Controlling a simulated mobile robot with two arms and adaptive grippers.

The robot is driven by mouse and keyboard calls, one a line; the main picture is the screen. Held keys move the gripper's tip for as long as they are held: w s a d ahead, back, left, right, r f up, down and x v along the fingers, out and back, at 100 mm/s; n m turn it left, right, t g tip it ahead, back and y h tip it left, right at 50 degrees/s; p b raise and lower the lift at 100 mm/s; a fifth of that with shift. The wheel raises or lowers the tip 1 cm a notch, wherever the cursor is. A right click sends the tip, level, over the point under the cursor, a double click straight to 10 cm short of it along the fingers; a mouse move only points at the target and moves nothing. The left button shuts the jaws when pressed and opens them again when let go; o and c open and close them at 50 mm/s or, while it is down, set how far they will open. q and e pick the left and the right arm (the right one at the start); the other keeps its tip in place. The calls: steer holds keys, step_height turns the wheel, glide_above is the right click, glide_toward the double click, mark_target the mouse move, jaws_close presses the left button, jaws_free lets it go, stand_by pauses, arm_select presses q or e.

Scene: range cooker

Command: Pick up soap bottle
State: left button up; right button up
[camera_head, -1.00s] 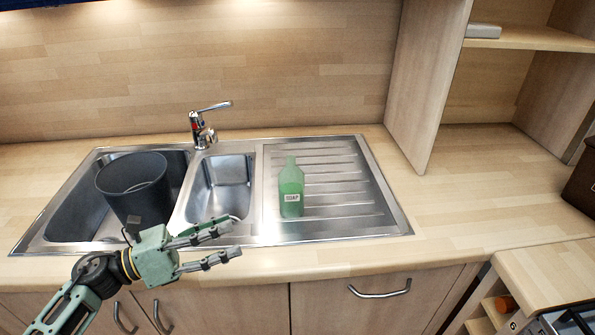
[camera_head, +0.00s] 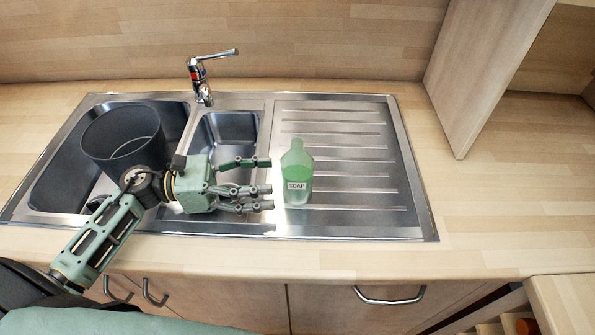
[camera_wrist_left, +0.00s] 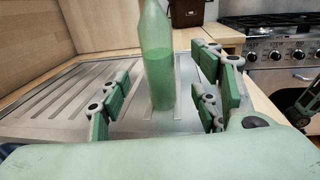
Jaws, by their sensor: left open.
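A green translucent soap bottle (camera_head: 297,176) with a "SOAP" label stands upright on the ridged steel drainboard (camera_head: 370,165). My left gripper (camera_head: 268,184) is open and empty just to the left of the bottle, its fingers pointing right toward it. In the left wrist view the bottle (camera_wrist_left: 156,55) stands beyond and between the spread fingers of the left gripper (camera_wrist_left: 160,105), apparently not touched by them. The bottle's top is cut off in that view. My right gripper is not in view.
A dark bucket (camera_head: 110,140) sits in the left basin, behind my left arm. A chrome tap (camera_head: 203,80) stands behind the small basin (camera_head: 228,130). A wooden shelf panel (camera_head: 485,70) rises at the right. The drainboard right of the bottle is clear.

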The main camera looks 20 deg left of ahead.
mark_target(297, 179)
arm_select(q)
steer(key=shift+w+d+f, duration=0.1)
steer(key=shift+d+f, duration=0.1)
steer(key=shift+f, duration=0.2)
steer(key=shift+p+x, duration=0.6)
steer(key=shift+x, duration=0.45)
steer(key=p+x, duration=0.2)
steer(key=x, duration=0.2)
steer(key=shift+r, duration=0.1)
steer(key=shift+w+d, duration=0.2)
steer(key=shift+d, duration=0.15)
steer(key=shift+d+f, duration=0.2)
steer(key=c, duration=1.4)
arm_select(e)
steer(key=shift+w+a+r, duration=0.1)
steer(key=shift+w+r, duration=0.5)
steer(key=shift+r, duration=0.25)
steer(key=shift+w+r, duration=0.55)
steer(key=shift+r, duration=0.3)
